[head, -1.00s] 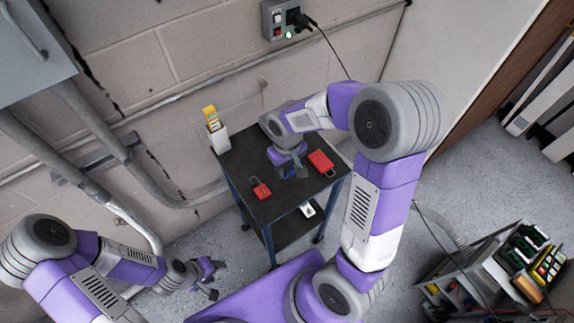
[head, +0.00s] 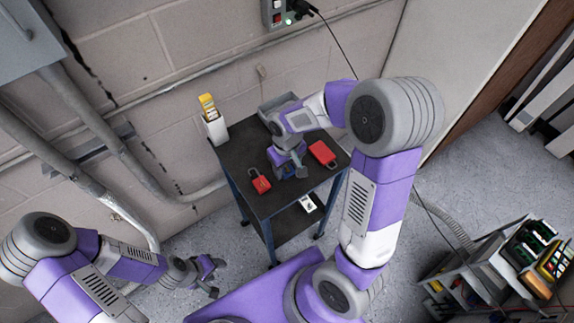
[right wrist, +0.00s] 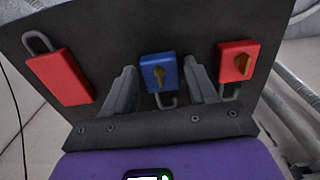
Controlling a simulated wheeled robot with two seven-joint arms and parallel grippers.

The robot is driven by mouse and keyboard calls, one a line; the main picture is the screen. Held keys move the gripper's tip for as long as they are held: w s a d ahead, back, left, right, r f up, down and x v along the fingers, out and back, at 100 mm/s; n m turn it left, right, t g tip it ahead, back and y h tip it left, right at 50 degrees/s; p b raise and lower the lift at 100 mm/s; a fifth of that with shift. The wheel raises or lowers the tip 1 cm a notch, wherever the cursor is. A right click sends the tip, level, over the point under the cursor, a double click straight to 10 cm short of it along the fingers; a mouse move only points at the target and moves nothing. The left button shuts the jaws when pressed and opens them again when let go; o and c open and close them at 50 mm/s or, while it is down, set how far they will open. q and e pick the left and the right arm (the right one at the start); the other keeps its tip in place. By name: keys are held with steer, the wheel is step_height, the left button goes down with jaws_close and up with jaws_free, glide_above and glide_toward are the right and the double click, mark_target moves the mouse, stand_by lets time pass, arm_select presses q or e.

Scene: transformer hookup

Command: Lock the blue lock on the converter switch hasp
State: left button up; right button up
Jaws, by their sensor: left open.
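In the head view my right gripper (head: 290,168) is low over the cart top and mostly hides the blue lock. My left gripper (head: 211,277) is open and empty, away from the cart. A grey wall box (head: 277,14) with switches and a green light is cut by the top edge; I cannot make out a hasp.
Two red locks lie on the cart (head: 262,207), one left (head: 259,181) and one right (head: 322,153) of my right gripper. A white holder with yellow tags (head: 214,124) and a grey tray (head: 287,103) stand at the back. A loaded tool cart (head: 490,262) is at lower right.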

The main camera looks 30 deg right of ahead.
steer(key=shift+o, duration=1.2)
steer(key=shift+r, duration=0.1)
steer(key=shift+r+p, duration=2.2)
steer(key=shift+r, duration=0.25)
step_height(320, 180, up, 8)
steer(key=p, duration=0.1)
steer(key=shift+f+p, duration=0.25)
steer(key=shift+p, duration=0.05)
